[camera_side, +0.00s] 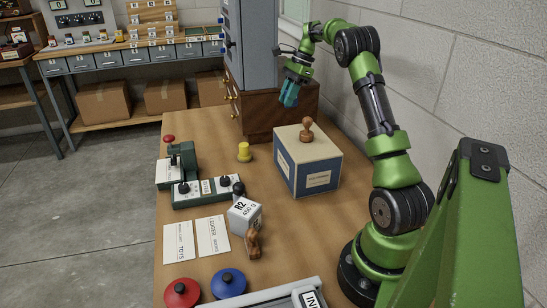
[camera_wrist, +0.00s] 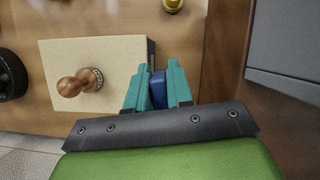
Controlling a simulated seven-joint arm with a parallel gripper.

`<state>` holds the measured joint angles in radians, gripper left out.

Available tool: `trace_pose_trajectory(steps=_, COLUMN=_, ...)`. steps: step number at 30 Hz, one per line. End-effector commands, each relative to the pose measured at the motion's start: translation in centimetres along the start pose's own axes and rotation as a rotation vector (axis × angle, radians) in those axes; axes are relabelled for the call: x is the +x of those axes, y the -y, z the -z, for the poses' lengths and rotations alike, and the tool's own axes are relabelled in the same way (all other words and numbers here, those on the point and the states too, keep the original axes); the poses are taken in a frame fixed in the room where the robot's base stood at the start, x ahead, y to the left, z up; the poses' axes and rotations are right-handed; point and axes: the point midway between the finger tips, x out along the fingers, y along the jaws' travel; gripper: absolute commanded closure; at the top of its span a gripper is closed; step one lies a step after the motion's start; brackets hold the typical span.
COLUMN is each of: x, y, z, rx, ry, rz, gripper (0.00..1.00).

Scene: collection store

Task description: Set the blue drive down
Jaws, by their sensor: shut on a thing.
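My gripper (camera_side: 290,94) has teal fingers and hangs in the air past the back of the blue box, in front of the wooden drawer unit in the side view. In the wrist view my gripper (camera_wrist: 160,72) is shut on the blue drive (camera_wrist: 158,94), a small dark blue piece between the fingers. Most of the drive is hidden by the fingers. In the side view I cannot clearly tell the drive from the fingers.
A blue box (camera_side: 308,176) with a pale top carries a wooden stamp (camera_side: 307,131). A grey cabinet (camera_side: 252,50) tops the drawer unit (camera_side: 275,108).

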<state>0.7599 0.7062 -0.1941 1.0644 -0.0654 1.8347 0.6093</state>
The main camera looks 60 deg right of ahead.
Motion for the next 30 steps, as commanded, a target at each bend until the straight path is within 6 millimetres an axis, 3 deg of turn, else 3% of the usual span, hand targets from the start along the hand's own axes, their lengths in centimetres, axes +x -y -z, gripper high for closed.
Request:
trace_pose_trajectory(steps=1, x=1.1, y=-1.1, z=-2.6, rx=-0.071, ry=0.001, rz=-0.035, gripper=1.0)
trace_pose_trajectory(steps=6, x=5.1, y=-6.5, z=-8.9, rx=-0.347, ry=-0.013, rz=-0.161, gripper=1.0)
trace_pose_trajectory(steps=12, x=9.6, y=-14.8, z=-12.8, rx=-0.707, ry=-0.025, rz=-0.32, gripper=1.0)
trace_pose_trajectory(steps=18, x=12.8, y=-22.3, z=-12.8, rx=-1.025, ry=-0.022, rz=-0.464, gripper=1.0)
trace_pose_trajectory(steps=21, x=13.8, y=-24.7, z=-11.8, rx=-1.134, ry=-0.014, rz=-0.516, gripper=1.0)
trace_pose_trajectory(steps=24, x=14.5, y=-26.0, z=-10.7, rx=-1.214, ry=-0.004, rz=-0.551, gripper=1.0)
trace_pose_trajectory(steps=30, x=16.7, y=-25.7, z=-9.5, rx=-1.278, ry=-0.001, rz=-0.551, gripper=1.0)
